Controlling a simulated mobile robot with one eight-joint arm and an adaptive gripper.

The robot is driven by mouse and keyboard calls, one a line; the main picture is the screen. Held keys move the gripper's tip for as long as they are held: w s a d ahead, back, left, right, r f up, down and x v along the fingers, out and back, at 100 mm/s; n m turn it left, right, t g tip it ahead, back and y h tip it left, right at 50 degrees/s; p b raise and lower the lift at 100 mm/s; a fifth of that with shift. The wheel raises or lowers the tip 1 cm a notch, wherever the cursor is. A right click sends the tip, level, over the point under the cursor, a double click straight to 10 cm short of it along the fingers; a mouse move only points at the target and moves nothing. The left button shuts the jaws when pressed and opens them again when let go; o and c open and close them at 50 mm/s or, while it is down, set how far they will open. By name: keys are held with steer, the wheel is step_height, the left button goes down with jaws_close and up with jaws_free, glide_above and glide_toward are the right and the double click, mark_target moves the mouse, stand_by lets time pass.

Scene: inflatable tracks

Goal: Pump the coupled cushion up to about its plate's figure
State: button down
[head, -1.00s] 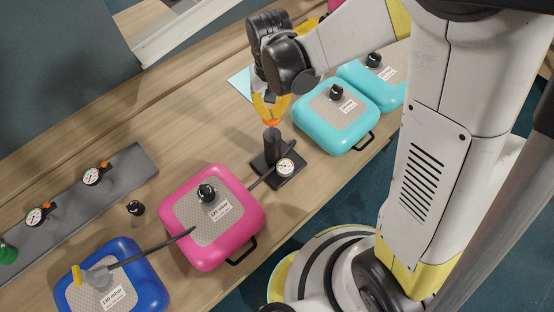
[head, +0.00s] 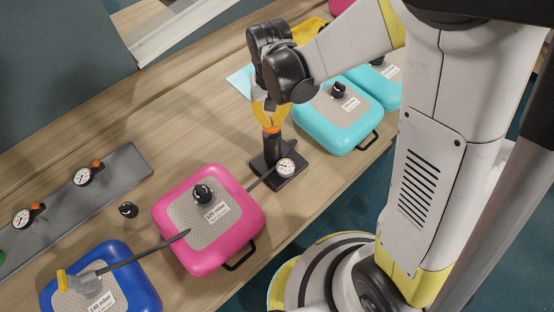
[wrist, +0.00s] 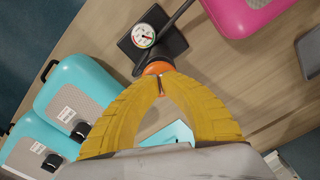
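My gripper (head: 271,117) has its yellow fingers drawn together at the tips, right at the orange top (head: 272,129) of the black hand pump (head: 271,149). The wrist view shows the fingertips (wrist: 161,84) meeting against this orange top (wrist: 158,68); I see no grip around it. The pump's dial gauge (head: 285,168) also shows in the wrist view (wrist: 144,36), its reading too small to tell. A dark hose leads towards the blue cushion (head: 137,276), where a grey coupling with a yellow lever (head: 82,283) sits on the valve. Its plate (head: 102,304) appears to read 140 mbar.
A pink cushion (head: 246,222) marked 120 mbar lies between pump and blue cushion, with the hose across it. Turquoise cushions (head: 337,138) lie right of the pump. A loose black cap (head: 128,210) and a grey strip with gauges (head: 120,170) lie left.

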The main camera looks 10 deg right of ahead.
steer(key=shift+f+b, duration=0.35)
steer(key=shift+f, duration=0.2)
step_height(320, 180, up, 10)
steer(key=p, duration=0.7)
stand_by(0.5)
steer(key=shift+f+b, duration=4.55)
steer(key=shift+f, duration=0.45)
step_height(320, 180, up, 10)
steer(key=p, duration=0.7)
